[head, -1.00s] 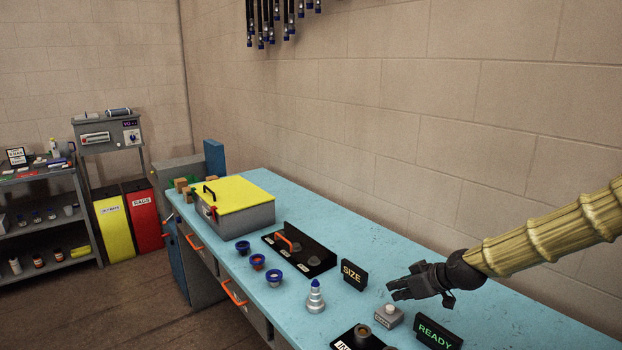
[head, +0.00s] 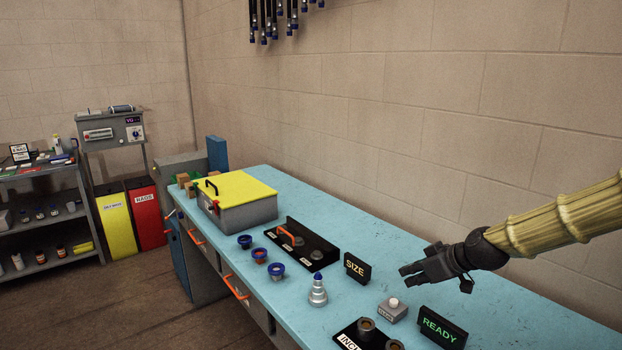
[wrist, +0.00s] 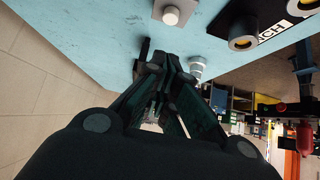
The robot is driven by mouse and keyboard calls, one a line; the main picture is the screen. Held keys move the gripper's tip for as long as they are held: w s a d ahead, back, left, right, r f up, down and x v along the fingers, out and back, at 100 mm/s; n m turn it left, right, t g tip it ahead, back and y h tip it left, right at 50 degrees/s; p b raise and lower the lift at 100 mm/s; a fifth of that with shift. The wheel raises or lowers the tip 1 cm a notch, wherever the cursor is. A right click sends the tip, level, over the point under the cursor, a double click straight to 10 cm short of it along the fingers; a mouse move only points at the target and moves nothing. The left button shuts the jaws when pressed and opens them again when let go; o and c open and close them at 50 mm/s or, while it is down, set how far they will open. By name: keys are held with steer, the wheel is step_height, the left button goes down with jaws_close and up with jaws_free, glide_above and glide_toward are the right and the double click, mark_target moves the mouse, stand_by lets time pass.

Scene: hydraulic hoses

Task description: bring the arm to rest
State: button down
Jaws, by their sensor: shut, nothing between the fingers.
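My gripper (head: 408,275) is at the end of my arm, in from the right side of the head view. It hangs above the blue bench (head: 345,220), clear of everything, above and behind the small grey button box (head: 392,310). Its fingers point left and are shut and empty. The wrist view shows the dark fingers (wrist: 160,105) close together, with the bench surface beyond them.
SIZE (head: 355,268) and READY (head: 442,327) signs stand on the bench near the button box. The wall is behind.

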steer(key=v, duration=0.5)
steer(key=shift+r+b, duration=0.15)
steer(key=shift+b, duration=0.2)
stand_by(0.5)
